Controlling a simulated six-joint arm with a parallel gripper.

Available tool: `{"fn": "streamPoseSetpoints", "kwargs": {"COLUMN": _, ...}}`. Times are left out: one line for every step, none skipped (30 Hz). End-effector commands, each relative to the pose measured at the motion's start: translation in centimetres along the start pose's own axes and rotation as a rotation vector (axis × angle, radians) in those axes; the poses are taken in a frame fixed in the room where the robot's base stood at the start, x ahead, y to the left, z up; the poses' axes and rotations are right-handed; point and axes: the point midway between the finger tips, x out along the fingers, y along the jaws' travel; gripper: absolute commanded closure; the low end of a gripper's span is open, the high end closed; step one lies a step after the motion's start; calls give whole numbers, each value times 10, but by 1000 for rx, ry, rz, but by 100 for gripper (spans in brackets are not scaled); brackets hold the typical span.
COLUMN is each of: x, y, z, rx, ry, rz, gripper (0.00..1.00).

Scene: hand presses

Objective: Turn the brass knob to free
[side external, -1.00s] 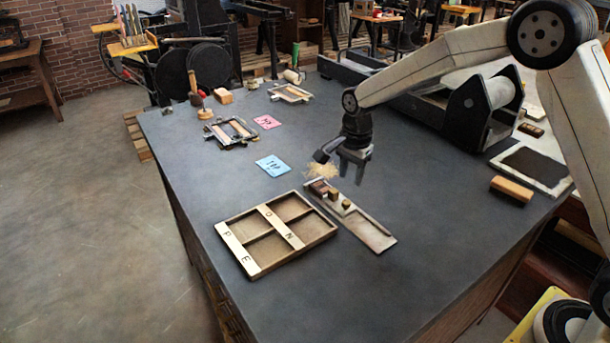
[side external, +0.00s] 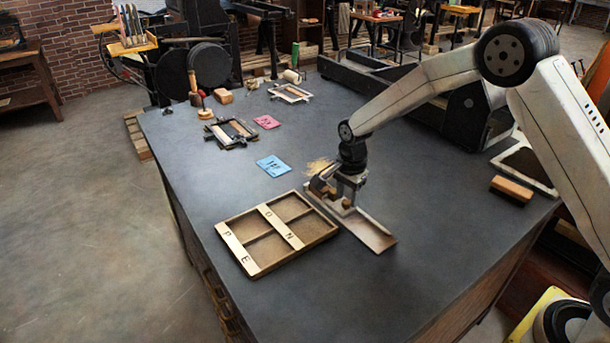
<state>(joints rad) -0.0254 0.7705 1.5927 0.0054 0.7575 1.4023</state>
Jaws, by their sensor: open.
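A narrow metal tray (side external: 370,235) lies on the table, just right of a wooden compartment box. Small brass and brown pieces sit on its far half. A small brass piece (side external: 346,203), which looks like the knob, shows at my gripper's fingertips. My gripper (side external: 344,203) points down over the tray, open, with its fingers low around or beside this piece. I cannot tell whether they touch it. The fingers partly hide the pieces, and the knob's turned position is too small to read.
The wooden compartment box (side external: 260,259), with lettered strips, stands close left of the tray. A tan bristly bundle (side external: 318,165) lies just behind my gripper. Blue (side external: 273,166) and pink (side external: 266,122) cards lie farther back. A wooden block (side external: 512,189) is at the right. The front tabletop is clear.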

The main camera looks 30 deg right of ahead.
Motion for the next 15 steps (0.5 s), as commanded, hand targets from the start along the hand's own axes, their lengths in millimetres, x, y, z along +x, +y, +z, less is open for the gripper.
{"fn": "streamPoseSetpoints", "kwargs": {"x": 4, "y": 0, "z": 0, "rx": 0, "ry": 0, "rz": 0, "gripper": 52}}
{"fn": "streamPoseSetpoints", "kwargs": {"x": 6, "y": 0, "z": 0, "rx": 0, "ry": 0, "rz": 0, "gripper": 52}}
{"fn": "streamPoseSetpoints", "kwargs": {"x": 9, "y": 0, "z": 0, "rx": 0, "ry": 0, "rz": 0, "gripper": 52}}
{"fn": "streamPoseSetpoints", "kwargs": {"x": 10, "y": 0, "z": 0, "rx": 0, "ry": 0, "rz": 0, "gripper": 52}}
{"fn": "streamPoseSetpoints", "kwargs": {"x": 11, "y": 0, "z": 0, "rx": 0, "ry": 0, "rz": 0, "gripper": 52}}
{"fn": "streamPoseSetpoints", "kwargs": {"x": 11, "y": 0, "z": 0, "rx": 0, "ry": 0, "rz": -1, "gripper": 52}}
{"fn": "streamPoseSetpoints", "kwargs": {"x": 12, "y": 0, "z": 0, "rx": 0, "ry": 0, "rz": -1, "gripper": 52}}
{"fn": "streamPoseSetpoints", "kwargs": {"x": 12, "y": 0, "z": 0, "rx": 0, "ry": 0, "rz": -1, "gripper": 52}}
{"fn": "streamPoseSetpoints", "kwargs": {"x": 12, "y": 0, "z": 0, "rx": 0, "ry": 0, "rz": -1, "gripper": 52}}
{"fn": "streamPoseSetpoints", "kwargs": {"x": 12, "y": 0, "z": 0, "rx": 0, "ry": 0, "rz": -1, "gripper": 52}}
{"fn": "streamPoseSetpoints", "kwargs": {"x": 12, "y": 0, "z": 0, "rx": 0, "ry": 0, "rz": -1, "gripper": 52}}
{"fn": "streamPoseSetpoints", "kwargs": {"x": 12, "y": 0, "z": 0, "rx": 0, "ry": 0, "rz": -1, "gripper": 52}}
{"fn": "streamPoseSetpoints", "kwargs": {"x": 12, "y": 0, "z": 0, "rx": 0, "ry": 0, "rz": -1, "gripper": 52}}
{"fn": "streamPoseSetpoints", "kwargs": {"x": 12, "y": 0, "z": 0, "rx": 0, "ry": 0, "rz": -1, "gripper": 52}}
{"fn": "streamPoseSetpoints", "kwargs": {"x": 12, "y": 0, "z": 0, "rx": 0, "ry": 0, "rz": -1, "gripper": 62}}
